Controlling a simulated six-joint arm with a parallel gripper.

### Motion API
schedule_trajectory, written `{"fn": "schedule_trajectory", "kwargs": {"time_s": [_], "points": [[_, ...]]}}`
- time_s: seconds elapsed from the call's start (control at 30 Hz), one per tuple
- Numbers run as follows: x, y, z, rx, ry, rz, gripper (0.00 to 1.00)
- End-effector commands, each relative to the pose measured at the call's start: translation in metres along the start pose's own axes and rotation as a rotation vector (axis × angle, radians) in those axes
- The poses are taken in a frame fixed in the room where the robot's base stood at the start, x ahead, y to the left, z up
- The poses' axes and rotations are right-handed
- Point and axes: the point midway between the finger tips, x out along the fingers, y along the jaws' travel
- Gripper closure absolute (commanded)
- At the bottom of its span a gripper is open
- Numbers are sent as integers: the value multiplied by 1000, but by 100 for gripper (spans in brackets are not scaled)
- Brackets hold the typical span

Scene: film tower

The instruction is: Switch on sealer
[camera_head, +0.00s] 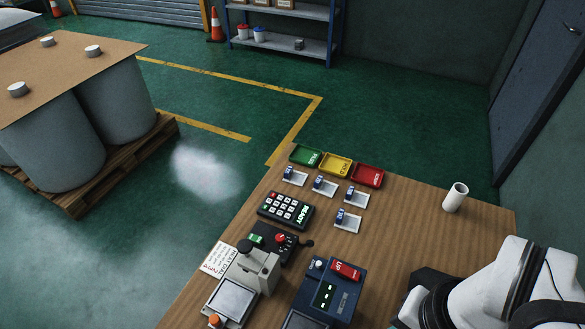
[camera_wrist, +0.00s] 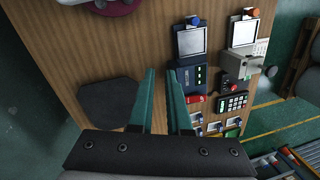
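No label that I can read says sealer. A grey press-like machine (camera_head: 252,268) with a black knob on top stands at the table's front left, beside a small black control box (camera_head: 272,240) with a red knob and a green part. The grey machine also shows at upper right in the wrist view (camera_wrist: 245,64). Right of it is a dark blue box (camera_head: 335,292) with a small display and a red "UP" switch (camera_head: 346,270). The blue box is in the wrist view too (camera_wrist: 189,79). My gripper (camera_wrist: 161,72) is open and empty, left of the blue box there.
A black keypad (camera_head: 286,210) reads "READY". Green (camera_head: 306,155), yellow (camera_head: 336,165) and red trays (camera_head: 368,175) line the far edge, with several small blue-and-white items nearby. A white cup (camera_head: 455,198) stands at right. A dark flat pad (camera_wrist: 108,103) lies left of my gripper.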

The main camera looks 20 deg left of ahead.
Motion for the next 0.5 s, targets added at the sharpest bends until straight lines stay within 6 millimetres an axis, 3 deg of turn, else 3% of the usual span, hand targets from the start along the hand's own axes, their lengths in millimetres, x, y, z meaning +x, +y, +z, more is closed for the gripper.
{"fn": "schedule_trajectory", "kwargs": {"time_s": [0.1,0.2,0.3,0.4,0.5], "points": [[-5,-64,-54,-454,1,-5,100],[10,-141,-91,-902,13,-16,100],[37,-214,-106,-1281,27,-30,100],[64,-268,-105,-1558,42,-41,100],[84,-301,-100,-1730,53,-48,100]]}}
